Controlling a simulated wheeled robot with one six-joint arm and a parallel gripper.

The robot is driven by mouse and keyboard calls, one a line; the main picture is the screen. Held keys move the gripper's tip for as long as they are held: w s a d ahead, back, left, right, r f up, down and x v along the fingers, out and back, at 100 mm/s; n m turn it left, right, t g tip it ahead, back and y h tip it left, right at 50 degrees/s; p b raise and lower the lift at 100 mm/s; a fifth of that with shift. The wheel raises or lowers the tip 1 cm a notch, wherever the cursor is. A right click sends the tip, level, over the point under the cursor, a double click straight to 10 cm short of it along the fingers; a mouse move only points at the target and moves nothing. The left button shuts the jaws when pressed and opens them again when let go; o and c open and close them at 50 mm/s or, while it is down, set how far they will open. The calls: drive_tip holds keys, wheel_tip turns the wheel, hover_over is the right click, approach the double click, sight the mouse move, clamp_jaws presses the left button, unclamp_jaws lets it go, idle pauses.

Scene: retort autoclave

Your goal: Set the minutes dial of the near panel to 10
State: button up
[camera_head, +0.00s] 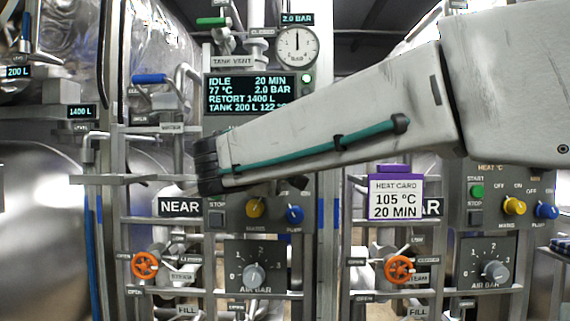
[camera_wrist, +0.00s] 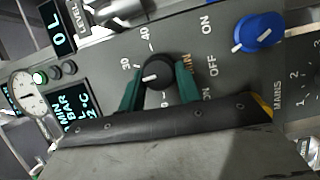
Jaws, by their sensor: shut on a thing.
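The minutes dial (camera_wrist: 157,72) is a round black knob with a white pointer mark, seen in the wrist view beside the word MIN. My gripper (camera_wrist: 160,84) has its two green fingers on either side of it, shut on the knob. The pointer faces left and slightly down in that view, near a number that looks like 20; part of the scale is hidden by my fingers. In the head view my arm covers the dial. The near panel display (camera_head: 250,92) reads IDLE, 20 MIN, 77 °C, 2.0 BAR.
The blue pump switch (camera_head: 295,214) and yellow mains switch (camera_head: 255,207) sit below my arm. The blue switch (camera_wrist: 259,33) is close to the dial in the wrist view. A purple-topped heat card (camera_head: 396,198) reads 105 °C, 20 MIN. Rails and an orange valve wheel (camera_head: 144,265) stand lower left.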

drive_tip(key=n, duration=0.1)
drive_tip(key=n+t, duration=0.1)
drive_tip(key=n, duration=0.2)
drive_tip(key=shift+f+n+t, duration=0.3)
drive_tip(key=n+t, duration=0.1)
drive_tip(key=n, duration=0.3)
drive_tip(key=shift+d+f+t, duration=0.15)
drive_tip(key=shift+t, duration=0.25)
drive_tip(key=n+y, duration=0.1)
drive_tip(key=n, duration=0.2)
drive_tip(key=n+t+y, duration=0.1)
drive_tip(key=n, duration=0.1)
drive_tip(key=shift+d+f+n+t, duration=0.1)
drive_tip(key=shift+d+n+t, duration=0.05)
drive_tip(key=shift+n+t, duration=0.2)
drive_tip(key=shift+d+n+t+y, duration=0.15)
drive_tip(key=shift+n+y, duration=0.4)
drive_tip(key=shift+n, duration=0.55)
drive_tip(key=shift+a+n+t+y, duration=0.1)
drive_tip(key=shift+n+t+y, duration=0.1)
drive_tip(key=shift+n+y, duration=0.6)
drive_tip(key=shift+n+h, duration=0.35)
drive_tip(key=shift+n, duration=0.1)
drive_tip(key=o, duration=1)
drive_tip(key=shift+c, duration=0.2)
drive_tip(key=d+v, duration=0.1)
drive_tip(key=v, duration=0.6)
drive_tip(key=shift+s+a+f, duration=0.2)
drive_tip(key=shift+s+a, duration=0.15)
drive_tip(key=shift+a, duration=0.15)
